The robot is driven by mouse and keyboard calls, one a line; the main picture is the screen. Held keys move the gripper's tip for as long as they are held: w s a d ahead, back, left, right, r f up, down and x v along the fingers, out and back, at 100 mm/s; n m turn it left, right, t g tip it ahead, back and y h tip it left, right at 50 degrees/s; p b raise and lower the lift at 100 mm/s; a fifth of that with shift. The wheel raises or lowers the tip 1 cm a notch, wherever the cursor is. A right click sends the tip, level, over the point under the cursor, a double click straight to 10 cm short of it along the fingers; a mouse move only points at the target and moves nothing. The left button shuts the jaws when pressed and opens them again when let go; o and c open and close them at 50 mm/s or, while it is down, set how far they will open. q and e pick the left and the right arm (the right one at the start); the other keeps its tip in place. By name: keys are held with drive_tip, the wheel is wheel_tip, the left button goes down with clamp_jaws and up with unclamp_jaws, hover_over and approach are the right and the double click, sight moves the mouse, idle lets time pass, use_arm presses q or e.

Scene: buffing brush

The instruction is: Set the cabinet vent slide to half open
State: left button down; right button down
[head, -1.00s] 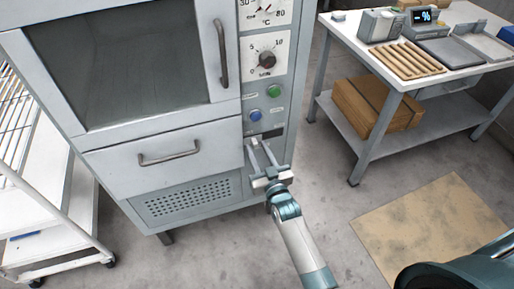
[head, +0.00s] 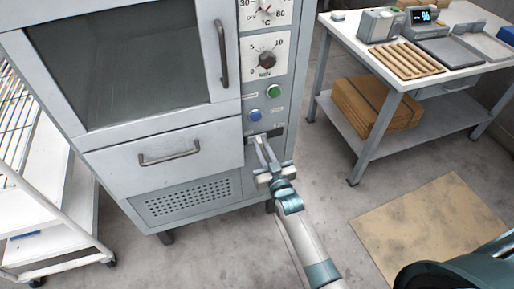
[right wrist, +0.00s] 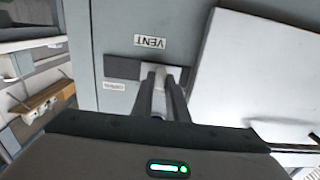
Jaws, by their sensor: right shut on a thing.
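The vent slide is on the cabinet's front, below the blue button. Its dark slot (head: 276,132) shows beside my right gripper (head: 257,141) in the head view. In the right wrist view, an upside-down VENT label (right wrist: 150,42) is by the slot (right wrist: 122,68). My right gripper (right wrist: 161,76) is shut on the pale slide knob (right wrist: 148,70), with dark slot showing on both sides of it. The fingers hide part of the knob. A small end label (right wrist: 113,86) is too blurred to read surely. My left gripper is not in view.
The cabinet (head: 110,143) has a drawer handle (head: 168,153) left of my arm and green (head: 274,91) and blue (head: 255,115) buttons above. A wheeled rack (head: 60,225) stands at left. A table (head: 385,80) with boxes beneath stands at right.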

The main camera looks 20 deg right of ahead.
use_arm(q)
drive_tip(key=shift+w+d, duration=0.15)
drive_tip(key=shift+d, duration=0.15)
use_arm(e)
drive_tip(key=shift+d, duration=1.25)
drive_tip(key=c, duration=1.7)
unclamp_jaws()
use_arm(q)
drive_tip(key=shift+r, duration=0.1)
